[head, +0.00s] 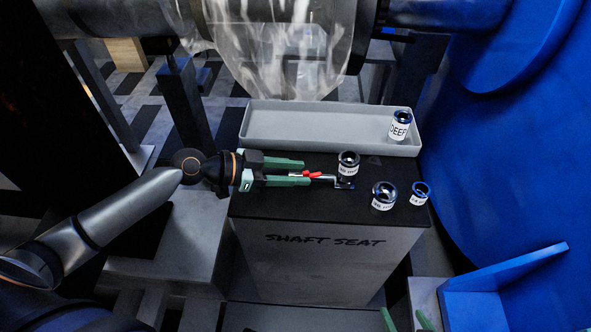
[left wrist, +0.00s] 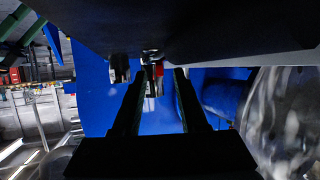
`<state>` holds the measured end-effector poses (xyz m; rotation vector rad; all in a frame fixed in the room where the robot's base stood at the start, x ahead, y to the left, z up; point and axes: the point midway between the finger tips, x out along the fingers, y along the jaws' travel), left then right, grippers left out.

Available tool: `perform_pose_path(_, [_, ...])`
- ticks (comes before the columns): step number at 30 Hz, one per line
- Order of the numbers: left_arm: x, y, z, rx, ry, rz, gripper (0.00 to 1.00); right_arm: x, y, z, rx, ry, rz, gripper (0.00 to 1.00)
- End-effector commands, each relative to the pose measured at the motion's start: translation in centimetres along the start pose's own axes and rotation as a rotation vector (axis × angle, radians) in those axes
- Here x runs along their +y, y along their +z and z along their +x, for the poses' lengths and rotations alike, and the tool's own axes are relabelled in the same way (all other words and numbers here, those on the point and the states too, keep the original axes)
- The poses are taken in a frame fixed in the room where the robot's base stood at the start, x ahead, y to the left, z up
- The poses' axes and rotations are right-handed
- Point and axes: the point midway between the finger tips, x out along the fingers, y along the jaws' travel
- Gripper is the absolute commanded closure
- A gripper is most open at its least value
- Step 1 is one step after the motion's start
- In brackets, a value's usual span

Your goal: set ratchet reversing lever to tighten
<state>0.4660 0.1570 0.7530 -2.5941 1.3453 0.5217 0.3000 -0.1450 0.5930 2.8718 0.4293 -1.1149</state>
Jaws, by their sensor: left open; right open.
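The ratchet (head: 328,178) lies on the dark top of the shaft seat stand, with a thin metallic part running toward a dark head at its right. A small red piece (head: 313,174) shows at its left end; I cannot tell which way any lever points. My left gripper (head: 304,172) is open, its two green fingers pointing right, tips close to the red piece. In the left wrist view the red piece (left wrist: 159,69) appears between the spread fingertips, without clear contact. My right gripper (head: 406,321) is open at the bottom edge, mostly out of frame, away from the ratchet.
A grey tray (head: 270,143) at the back of the stand (head: 320,245) holds a socket labelled DEEP (head: 400,125). Other sockets stand at the ratchet's head (head: 348,163) and to the right (head: 384,195), (head: 420,193). A blue housing (head: 500,150) rises at right.

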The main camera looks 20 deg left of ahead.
Motion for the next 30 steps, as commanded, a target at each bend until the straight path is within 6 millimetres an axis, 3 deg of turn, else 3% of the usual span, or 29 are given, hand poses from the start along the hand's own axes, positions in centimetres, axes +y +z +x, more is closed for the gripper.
perform_pose_path(10, [0.00, 0.00, 0.37, 0.000, 0.000, 0.000, 0.59, -0.11, 0.19, 0.09, -0.004, -0.003, -0.001, 0.17])
perform_pose_path(21, [0.00, 0.00, 0.34, 0.000, 0.000, 0.000, 1.00, -0.21, 0.15, 0.11, -0.004, -0.003, 0.004, 0.17])
perform_pose_path(30, [0.00, 0.00, 0.34, 0.000, 0.000, 0.000, 1.00, -0.27, 0.09, 0.12, -0.003, -0.002, 0.010, 0.17])
